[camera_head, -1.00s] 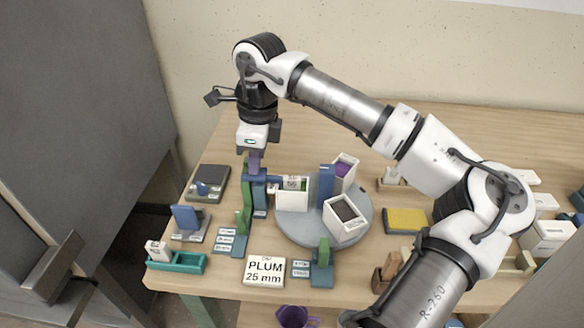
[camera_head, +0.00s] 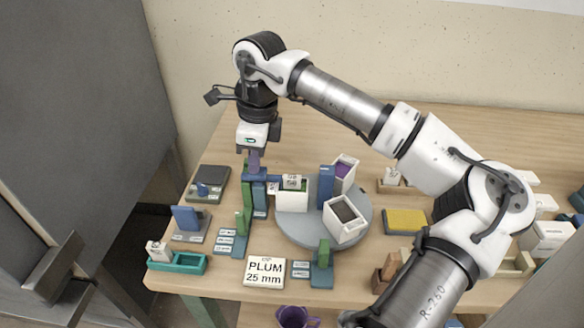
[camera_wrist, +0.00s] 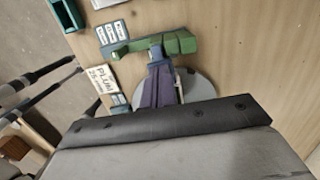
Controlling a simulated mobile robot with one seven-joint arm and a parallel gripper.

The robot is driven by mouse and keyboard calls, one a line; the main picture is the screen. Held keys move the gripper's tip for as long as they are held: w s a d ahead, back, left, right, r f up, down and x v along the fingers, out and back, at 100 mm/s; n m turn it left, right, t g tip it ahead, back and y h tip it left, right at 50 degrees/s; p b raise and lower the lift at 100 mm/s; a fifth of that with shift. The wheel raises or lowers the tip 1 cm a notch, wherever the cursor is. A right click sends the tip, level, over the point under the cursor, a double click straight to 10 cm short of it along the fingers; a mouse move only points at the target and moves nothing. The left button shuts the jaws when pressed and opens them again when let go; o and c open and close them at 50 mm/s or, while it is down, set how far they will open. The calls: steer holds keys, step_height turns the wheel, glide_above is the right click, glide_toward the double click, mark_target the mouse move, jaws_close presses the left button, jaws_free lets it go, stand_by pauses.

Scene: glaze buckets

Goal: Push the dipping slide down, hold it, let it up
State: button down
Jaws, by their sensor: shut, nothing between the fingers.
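The blue dipping slide (camera_head: 259,176) stands on its post at the left edge of the grey turntable (camera_head: 305,239). Its arm reaches right, with a small white tag (camera_head: 291,182) over the white bucket of green glaze (camera_head: 292,199). My gripper (camera_head: 254,168) is shut and points down, its purple fingertips at the top of the slide. Contact looks likely, but a small gap cannot be ruled out. In the wrist view my purple fingers (camera_wrist: 158,88) point at the blue slide (camera_wrist: 155,55) and cover part of it. The tag's lower side is hidden.
Buckets of purple glaze (camera_head: 343,172) and dark glaze (camera_head: 345,219) share the turntable with a blue block (camera_head: 326,186). A card reading PLUM 25 mm (camera_head: 264,271) lies in front. A green upright (camera_head: 242,218) stands close left of the slide. A yellow pad (camera_head: 404,221) lies to the right.

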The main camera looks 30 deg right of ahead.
step_height(320, 180, up, 10)
steer(key=p, duration=0.5)
steer(key=shift+p, duration=0.4)
stand_by(0.3)
stand_by(1.0)
